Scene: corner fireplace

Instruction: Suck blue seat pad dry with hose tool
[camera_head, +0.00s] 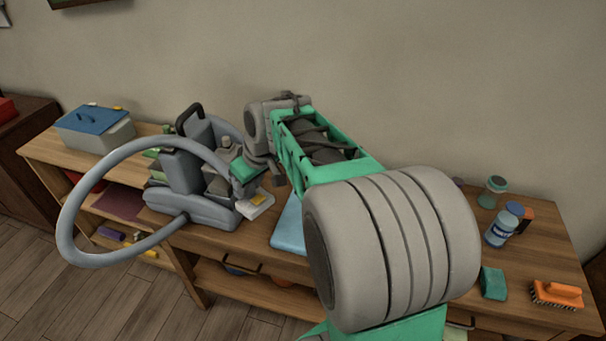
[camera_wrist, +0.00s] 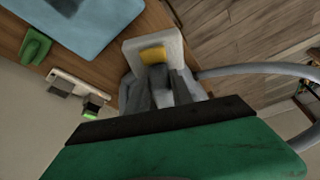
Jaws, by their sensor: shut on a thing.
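The hose tool (camera_wrist: 140,50), a pale head with a yellow part, is in my gripper (camera_wrist: 163,92) in the wrist view. The jaws are shut on it; the exact grip is partly hidden. The blue seat pad (camera_head: 288,228) lies flat on the wooden bench, partly hidden by my arm in the head view. In the wrist view the pad (camera_wrist: 90,22) is left of the tool head, apart from it in the picture. The grey hose (camera_head: 70,215) loops left from the grey suction machine (camera_head: 190,205), which stands on the bench.
A grey box with a blue lid (camera_head: 90,125) stands at the bench's left end. At the right are a blue bottle (camera_head: 501,228), a jar (camera_head: 492,190), a green sponge (camera_head: 493,283) and an orange brush (camera_head: 556,294). A wall is behind.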

